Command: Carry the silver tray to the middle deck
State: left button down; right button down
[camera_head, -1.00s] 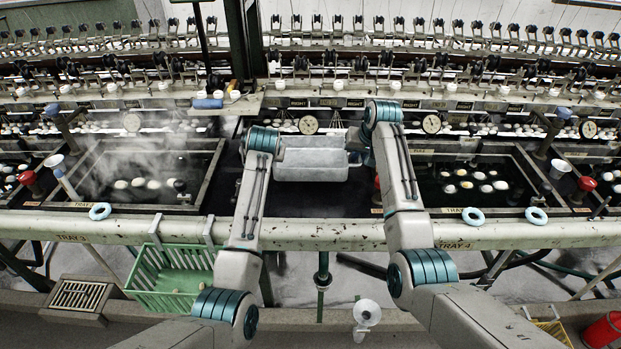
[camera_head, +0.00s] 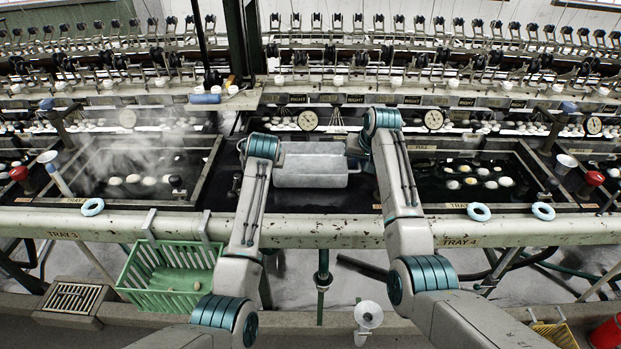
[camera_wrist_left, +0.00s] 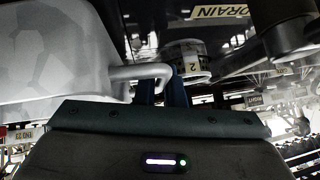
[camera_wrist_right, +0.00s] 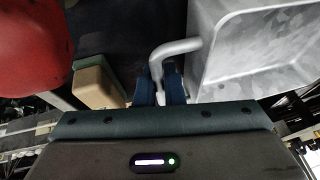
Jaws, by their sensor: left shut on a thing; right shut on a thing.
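The silver tray (camera_head: 310,178) is a grey metal box with a handle at each end, over the dark middle deck (camera_head: 320,202) between two basins. I cannot tell whether it touches the deck. My left gripper is shut on the tray's left handle (camera_wrist_left: 140,74); in the left wrist view its fingers (camera_wrist_left: 164,90) hold the handle beside the tray wall (camera_wrist_left: 60,50). My right gripper (camera_head: 358,150) is shut on the other handle (camera_wrist_right: 178,48); in the right wrist view its fingers (camera_wrist_right: 160,88) close around it. In the head view my left wrist hides the left fingers.
A steaming basin (camera_head: 208,170) lies left and another (camera_head: 530,160) right, both with white cocoons. A painted front rail (camera_head: 330,232) runs along the bench. Blue rings (camera_head: 479,212) sit on its edge. A green basket (camera_head: 172,280) hangs below. Reeling machinery (camera_head: 340,75) stands behind.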

pick_arm(q)
jog(key=shift+f, duration=0.4)
pick_arm(e)
jog(key=shift+f, duration=0.4)
pick_arm(q)
jog(key=c, duration=1.5)
grip_release()
pick_arm(e)
jog(key=c, duration=1.5)
grip_release()
jog(key=shift+c, duration=0.2)
pick_arm(q)
jog(key=shift+r, duration=0.1)
pick_arm(e)
jog(key=shift+r, duration=0.1)
pick_arm(q)
jog(key=v, duration=0.7)
jog(key=shift+s+d+r, duration=0.1)
jog(key=shift+s, duration=0.1)
pick_arm(e)
jog(key=shift+r, duration=0.1)
jog(key=v, duration=1.2)
pick_arm(q)
jog(key=shift+r, duration=0.1)
